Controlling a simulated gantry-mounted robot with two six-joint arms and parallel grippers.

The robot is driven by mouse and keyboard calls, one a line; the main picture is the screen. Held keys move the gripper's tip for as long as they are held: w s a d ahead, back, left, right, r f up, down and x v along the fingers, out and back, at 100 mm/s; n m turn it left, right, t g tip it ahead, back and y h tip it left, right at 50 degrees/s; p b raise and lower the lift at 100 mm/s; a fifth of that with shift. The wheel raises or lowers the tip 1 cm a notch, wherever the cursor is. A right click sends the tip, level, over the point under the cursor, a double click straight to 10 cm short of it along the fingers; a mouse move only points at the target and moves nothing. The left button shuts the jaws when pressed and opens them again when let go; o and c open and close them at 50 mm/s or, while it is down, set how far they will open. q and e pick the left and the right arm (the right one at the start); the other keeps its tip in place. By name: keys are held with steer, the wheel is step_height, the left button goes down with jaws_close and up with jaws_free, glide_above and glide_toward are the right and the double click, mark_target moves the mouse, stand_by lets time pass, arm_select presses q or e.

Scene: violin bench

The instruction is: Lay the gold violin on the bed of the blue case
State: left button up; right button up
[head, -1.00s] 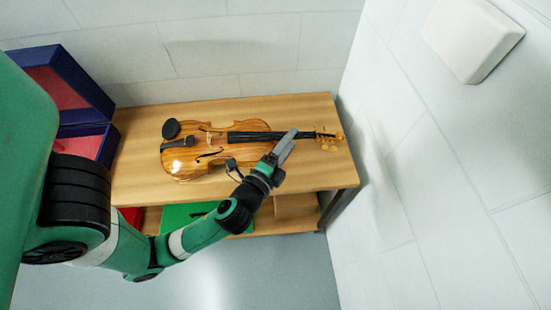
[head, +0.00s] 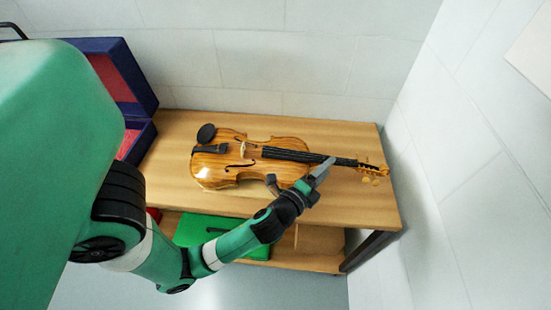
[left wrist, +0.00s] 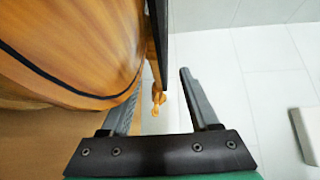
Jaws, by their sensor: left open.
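The gold violin (head: 228,172) lies face up on the wooden bench, its neck pointing right. In the left wrist view its body (left wrist: 75,40) fills the upper left, with the dark neck and pale scroll beside it. My left gripper (head: 318,172) is at the near side of the neck, close to the body; its fingers (left wrist: 158,95) are open with nothing clamped between them. I cannot tell whether they touch the neck. The blue case (head: 143,85) stands open at the left end, red-lined; my left arm hides much of its bed. My right gripper is not in view.
The wooden bench (head: 345,205) has bare room in front of and behind the violin. A green case (head: 200,229) lies on the lower shelf beside a small red thing. Pale walls close in behind and at the right.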

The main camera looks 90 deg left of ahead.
mark_target(334, 164)
arm_select(q)
steer(key=b+x, duration=0.1)
steer(key=x, duration=0.3)
steer(key=shift+w+f+b, duration=0.2)
steer(key=shift+b, duration=0.2)
steer(key=shift+w+a+r, duration=0.1)
steer(key=shift+w+a, duration=0.2)
steer(key=shift+w, duration=0.05)
steer(key=shift+s+d, duration=0.1)
steer(key=shift+c, duration=0.5)
jaws_close()
